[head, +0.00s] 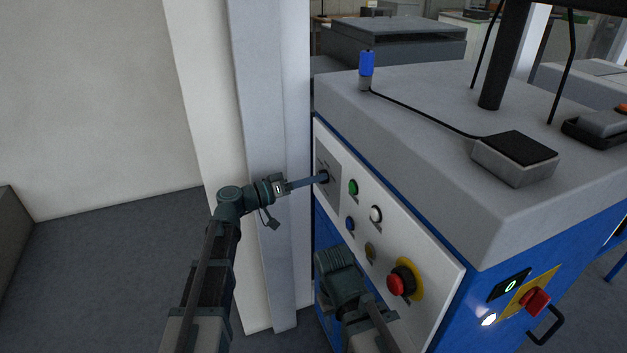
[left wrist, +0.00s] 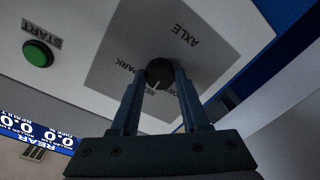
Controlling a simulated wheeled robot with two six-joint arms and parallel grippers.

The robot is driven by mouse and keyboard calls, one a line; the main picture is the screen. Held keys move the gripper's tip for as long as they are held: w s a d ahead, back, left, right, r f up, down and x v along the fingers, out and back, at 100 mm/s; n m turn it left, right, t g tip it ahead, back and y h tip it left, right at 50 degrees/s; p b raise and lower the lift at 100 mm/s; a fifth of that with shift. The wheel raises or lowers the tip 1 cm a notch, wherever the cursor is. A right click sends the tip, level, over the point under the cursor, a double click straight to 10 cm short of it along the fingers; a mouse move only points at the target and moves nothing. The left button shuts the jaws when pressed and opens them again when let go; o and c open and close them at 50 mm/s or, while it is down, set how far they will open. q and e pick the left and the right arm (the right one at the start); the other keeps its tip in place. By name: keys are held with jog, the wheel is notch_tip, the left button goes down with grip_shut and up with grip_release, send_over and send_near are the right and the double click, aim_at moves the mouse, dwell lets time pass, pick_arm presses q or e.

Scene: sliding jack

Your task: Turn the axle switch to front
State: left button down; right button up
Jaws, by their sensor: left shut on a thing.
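The axle switch is a round black knob (left wrist: 158,72) on a grey plate (left wrist: 190,50) lettered AXLE. In the left wrist view, my left gripper (left wrist: 162,82) is shut on the knob, one finger on each side. The knob carries a white pointer mark on the side facing the gripper. PARK is readable beside the knob; the other position labels are partly hidden by the fingers. In the head view, the left gripper (head: 318,179) reaches the grey plate (head: 326,165) at the panel's left end. My right arm shows low in front of the panel; its fingertips cannot be made out.
The white panel has a green button (head: 353,187), a white button (head: 376,214), a blue button (head: 350,223) and a red emergency stop (head: 396,284). A grey column (head: 270,100) stands close left of the machine. Open floor (head: 100,265) lies farther left.

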pick_arm(q)
jog(key=shift+n, duration=0.3)
jog(key=n+p, duration=0.1)
jog(key=n, duration=0.9)
jog(key=shift+n+g, duration=0.3)
jog(key=shift+g, duration=0.1)
jog(key=shift+c, duration=2)
grip_release()
jog(key=shift+a, duration=0.15)
jog(key=p+v, duration=0.1)
jog(key=v, duration=1.2)
jog(key=shift+s+a+r, duration=0.2)
jog(key=shift+a+r, duration=0.05)
